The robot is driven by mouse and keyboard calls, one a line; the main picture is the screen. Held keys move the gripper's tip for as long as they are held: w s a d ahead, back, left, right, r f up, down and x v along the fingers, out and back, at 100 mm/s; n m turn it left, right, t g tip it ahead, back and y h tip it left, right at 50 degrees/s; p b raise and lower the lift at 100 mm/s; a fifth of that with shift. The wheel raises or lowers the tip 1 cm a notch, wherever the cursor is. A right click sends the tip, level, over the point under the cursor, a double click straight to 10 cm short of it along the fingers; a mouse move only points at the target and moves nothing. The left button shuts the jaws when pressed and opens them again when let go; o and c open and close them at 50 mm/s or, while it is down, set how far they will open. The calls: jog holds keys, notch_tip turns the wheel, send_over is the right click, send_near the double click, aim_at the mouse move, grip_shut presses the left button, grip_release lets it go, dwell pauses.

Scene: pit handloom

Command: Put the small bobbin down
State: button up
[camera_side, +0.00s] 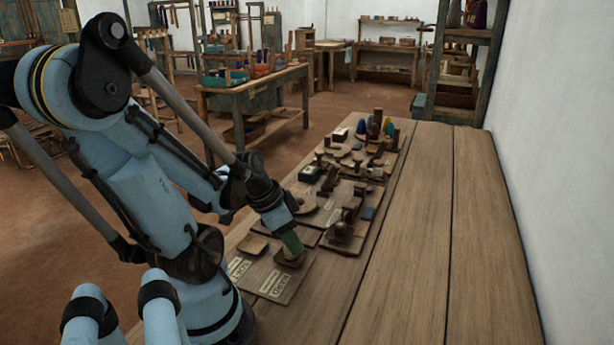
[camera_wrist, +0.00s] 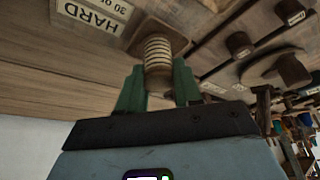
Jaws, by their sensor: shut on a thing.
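The small bobbin (camera_wrist: 157,50) shows in the wrist view as a pale, ribbed spool between my green fingers. Its far end meets a square brown wooden plate (camera_wrist: 178,32) and seems to touch it. My gripper (camera_wrist: 158,78) is shut on the bobbin, one finger on each side. In the side view my gripper (camera_side: 292,244) points down over the near end of the boards, just above a small brown plate (camera_side: 289,260). The bobbin is mostly hidden there by the fingers.
A label reading HARD (camera_wrist: 92,15) lies beside the plate on the near board (camera_side: 262,277). An empty-looking square plate (camera_side: 253,244) is to the left. Several wooden pieces and dark blocks crowd the boards behind. The bench (camera_side: 420,240) is clear on the right.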

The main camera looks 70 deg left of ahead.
jog(key=shift+f, duration=0.2)
jog(key=shift+f, duration=0.15)
jog(key=o, duration=1)
jog(key=shift+v, duration=3.85)
jog(key=w+d+r+t, duration=0.1)
jog(key=w+d, duration=0.3)
jog(key=w+d+r, duration=0.1)
jog(key=w+d, duration=0.3)
jog(key=d, duration=0.1)
jog(key=w+d+r+t, duration=0.1)
jog(key=w+d, duration=0.3)
jog(key=w, duration=0.1)
jog(key=shift+d+r+t, duration=0.15)
jog(key=shift+d+t, duration=0.1)
jog(key=shift+t, duration=0.05)
